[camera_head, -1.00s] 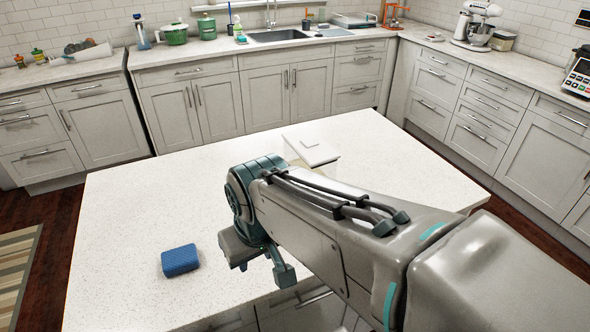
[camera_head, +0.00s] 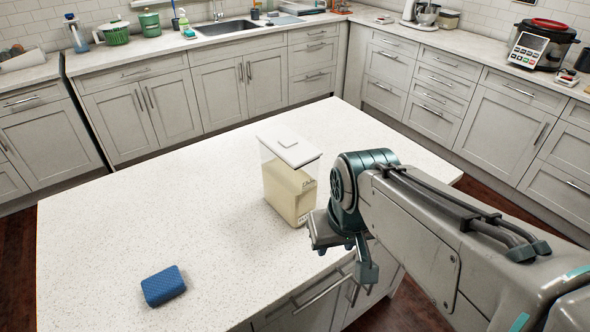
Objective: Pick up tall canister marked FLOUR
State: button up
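A tall clear canister (camera_head: 290,186) with a white lid stands upright on the island counter. It holds pale, cream-coloured contents, and part of a dark label shows at its right side, too small to read fully. My gripper (camera_head: 343,262) hangs at the front right of the canister, beyond the counter's front edge in the picture. Its two fingers are spread apart, with nothing seen between them. A gap shows between the fingers and the canister's lower right side, though the depth is hard to judge.
A blue sponge-like block (camera_head: 163,286) lies on the island counter (camera_head: 170,215) at the front left. The counter left of and behind the canister is clear. Cabinets, a sink (camera_head: 228,28) and a cooker (camera_head: 543,45) line the walls.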

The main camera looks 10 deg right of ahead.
aim_at(293, 193)
jog(key=k, duration=1.6)
jog(key=u, duration=0.6)
jog(key=i, duration=1.45)
